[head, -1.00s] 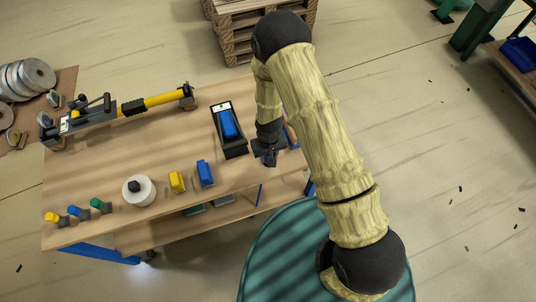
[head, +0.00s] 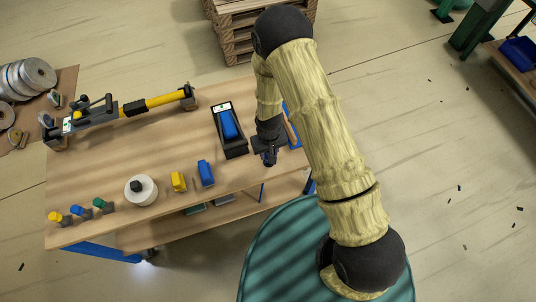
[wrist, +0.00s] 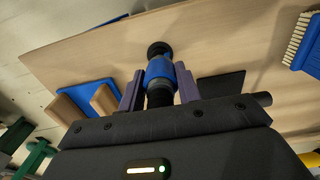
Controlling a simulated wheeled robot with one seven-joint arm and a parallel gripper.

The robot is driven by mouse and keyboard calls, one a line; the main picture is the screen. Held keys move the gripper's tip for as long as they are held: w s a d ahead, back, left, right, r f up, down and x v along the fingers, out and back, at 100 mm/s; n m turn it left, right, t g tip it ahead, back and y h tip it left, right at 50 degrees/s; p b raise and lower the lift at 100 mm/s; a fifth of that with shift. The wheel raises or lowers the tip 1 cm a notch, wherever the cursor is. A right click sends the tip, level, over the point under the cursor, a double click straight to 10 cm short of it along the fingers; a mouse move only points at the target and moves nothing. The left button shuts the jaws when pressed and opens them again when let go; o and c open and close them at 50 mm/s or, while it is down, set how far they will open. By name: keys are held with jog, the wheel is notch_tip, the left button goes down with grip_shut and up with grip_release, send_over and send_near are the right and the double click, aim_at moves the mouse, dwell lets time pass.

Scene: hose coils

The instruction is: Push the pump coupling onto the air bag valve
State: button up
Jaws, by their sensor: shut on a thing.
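My gripper (wrist: 160,88) is shut on a dark cylindrical fitting with a blue collar (wrist: 160,70), which looks like the pump coupling. The fitting stands between the two purple-grey fingers, its black round end pointing away from my wrist over the bare wood. In the head view my gripper (head: 268,155) is near the right end of the workbench (head: 110,170), and its fingers are small and dark there. I cannot tell whether the fitting touches anything. I cannot identify the air bag valve for sure; a white round piece with a black knob (head: 140,189) stands near the front edge.
A black tray with a blue piece (head: 230,128) lies left of my gripper. Yellow (head: 178,181) and blue (head: 206,173) blocks stand in front. Small coloured fittings (head: 78,211) line the front left. A yellow-handled tool (head: 150,104) lies at the back. A blue brush (wrist: 305,45) is at right.

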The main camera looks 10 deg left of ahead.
jog(key=shift+r, duration=0.1)
jog(key=shift+r+p, duration=2)
jog(key=shift+r, duration=1.1)
jog(key=shift+d+f, duration=0.1)
